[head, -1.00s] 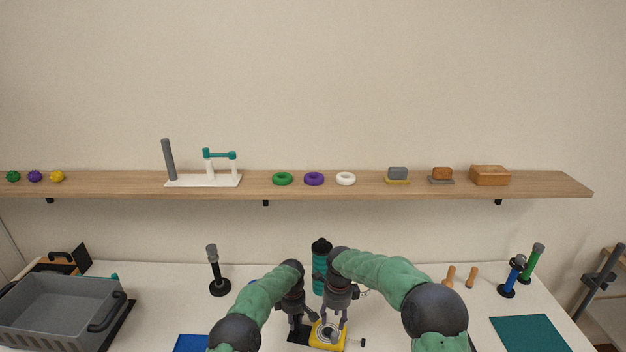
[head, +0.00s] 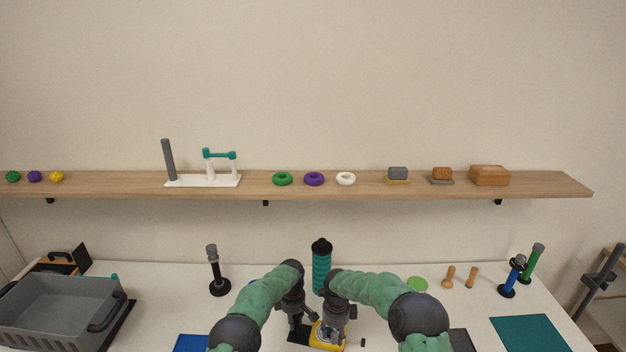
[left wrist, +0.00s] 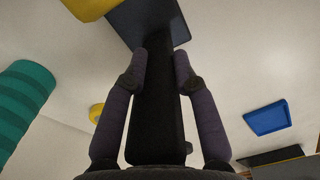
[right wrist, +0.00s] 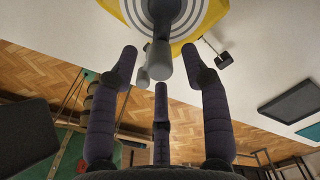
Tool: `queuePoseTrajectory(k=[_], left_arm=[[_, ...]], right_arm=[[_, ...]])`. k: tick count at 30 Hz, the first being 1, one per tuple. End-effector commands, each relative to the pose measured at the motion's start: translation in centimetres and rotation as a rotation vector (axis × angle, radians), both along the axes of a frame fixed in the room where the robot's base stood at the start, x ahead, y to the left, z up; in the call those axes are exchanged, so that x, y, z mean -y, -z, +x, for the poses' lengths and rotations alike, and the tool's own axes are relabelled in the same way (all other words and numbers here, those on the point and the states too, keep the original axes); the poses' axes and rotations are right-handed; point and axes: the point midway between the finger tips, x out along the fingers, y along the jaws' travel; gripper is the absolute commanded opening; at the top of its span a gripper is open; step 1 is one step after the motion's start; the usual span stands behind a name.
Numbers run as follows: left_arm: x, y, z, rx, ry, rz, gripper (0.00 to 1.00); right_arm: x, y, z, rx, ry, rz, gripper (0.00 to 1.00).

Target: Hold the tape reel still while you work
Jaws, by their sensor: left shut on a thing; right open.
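The tape reel (head: 328,344) has a yellow body, low at the centre of the head view and partly covered by my right gripper. In the right wrist view its face (right wrist: 204,12) shows grey and white rings. My left gripper (head: 297,327) is shut on its black handle (left wrist: 160,110), which runs between both fingers in the left wrist view. My right gripper (right wrist: 158,57) is open over the reel's face. A grey crank knob (right wrist: 160,62) stands between its fingertips, with visible gaps on both sides. A small black tab (head: 362,342) sticks out at the reel's right.
A teal ribbed bottle (head: 321,272) stands close behind the grippers. A grey crate (head: 55,310) is at the left, a blue tray (head: 190,343) nearer. Wooden pegs (head: 449,277) and a teal mat (head: 530,335) lie to the right. A wooden shelf (head: 380,188) spans the wall.

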Motion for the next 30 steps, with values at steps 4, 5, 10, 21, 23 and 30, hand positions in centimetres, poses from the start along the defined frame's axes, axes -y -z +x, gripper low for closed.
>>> queuePoseTrajectory(k=[4, 5, 10, 21, 23, 30], left_arm=[[-0.02, 0.24, -0.10, -0.003, 0.001, 0.001, 0.00], [-0.02, 0.24, -0.10, -0.003, 0.001, 0.001, 0.00], [-0.02, 0.24, -0.10, -0.003, 0.001, 0.001, 0.00], [-0.01, 0.23, -0.10, -0.003, 0.001, 0.001, 0.00], [-0.02, 0.23, -0.10, -0.003, 0.001, 0.001, 0.00], [-0.02, 0.23, -0.10, -0.003, 0.000, 0.001, 0.00]], right_arm=[[0.00, 0.87, 0.02, 0.000, 0.000, 0.000, 0.47], [-0.01, 0.97, 0.03, 0.001, 0.000, 0.000, 0.47], [0.00, 1.19, 0.04, 0.001, 0.000, 0.000, 0.47], [0.00, 1.18, 0.01, 0.000, -0.001, 0.000, 0.11], [0.00, 1.17, 0.01, 0.000, -0.001, 0.000, 0.11], [0.01, 1.18, 0.00, 0.000, -0.001, 0.000, 0.10]])
